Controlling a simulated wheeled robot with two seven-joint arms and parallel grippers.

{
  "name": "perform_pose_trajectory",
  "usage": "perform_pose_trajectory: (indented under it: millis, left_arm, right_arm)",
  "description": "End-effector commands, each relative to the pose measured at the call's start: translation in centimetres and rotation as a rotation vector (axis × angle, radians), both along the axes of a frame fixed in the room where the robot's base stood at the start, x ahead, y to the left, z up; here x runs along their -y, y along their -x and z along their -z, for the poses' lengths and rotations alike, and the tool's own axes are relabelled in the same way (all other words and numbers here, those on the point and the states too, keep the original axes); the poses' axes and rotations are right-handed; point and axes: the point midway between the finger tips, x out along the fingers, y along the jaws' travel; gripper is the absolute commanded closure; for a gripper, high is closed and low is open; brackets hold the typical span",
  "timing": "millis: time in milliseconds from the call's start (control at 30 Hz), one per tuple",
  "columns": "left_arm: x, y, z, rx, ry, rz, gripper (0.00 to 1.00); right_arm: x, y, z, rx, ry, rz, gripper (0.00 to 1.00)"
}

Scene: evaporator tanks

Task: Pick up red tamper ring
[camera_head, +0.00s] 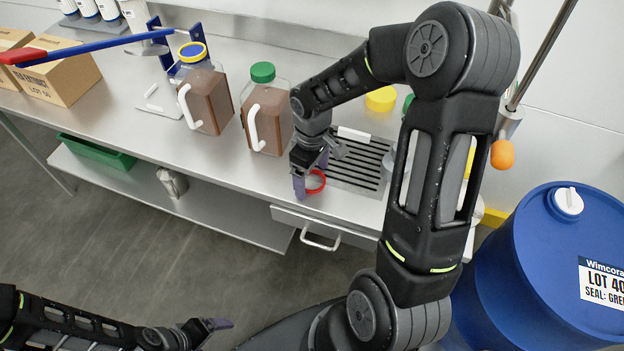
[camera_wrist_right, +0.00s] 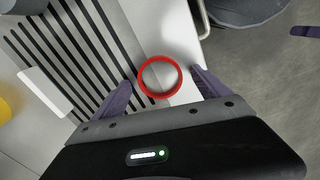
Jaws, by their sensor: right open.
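The red tamper ring (camera_head: 316,182) lies flat near the front edge of the steel bench, beside the black slotted drain grate. In the right wrist view the ring (camera_wrist_right: 160,61) sits between and just beyond my two purple fingertips. My right gripper (camera_head: 309,176) is open over the ring, and its fingers (camera_wrist_right: 162,78) stand apart on either side without visibly touching it. In the head view one finger hides part of the ring's left side. My left gripper (camera_head: 222,323) is low at the bottom left, away from the bench; its jaw opening cannot be made out.
Brown-filled jugs with green (camera_head: 268,122) and yellow (camera_head: 207,100) caps stand behind and left of the ring. The grate (camera_head: 358,165) lies to its right. A drawer handle (camera_head: 320,240) juts below the bench edge. A blue drum (camera_head: 540,270) stands at right.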

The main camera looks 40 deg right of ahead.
Motion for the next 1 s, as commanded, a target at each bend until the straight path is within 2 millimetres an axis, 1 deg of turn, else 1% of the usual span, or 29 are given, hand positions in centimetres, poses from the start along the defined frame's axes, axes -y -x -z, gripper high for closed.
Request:
perform_pose_trajectory:
  millis: [467,567,1000]
  left_arm:
    - [0.00,0.00,0.00,0.000,0.000,0.000,0.16]
    - [0.00,0.00,0.00,0.000,0.000,0.000,0.16]
    - [0.00,0.00,0.00,0.000,0.000,0.000,0.16]
  right_arm:
    - [0.00,0.01,-0.06,0.000,0.000,0.000,0.14]
    - [0.00,0.01,-0.07,0.000,0.000,0.000,0.21]
    - [0.00,0.01,-0.07,0.000,0.000,0.000,0.57]
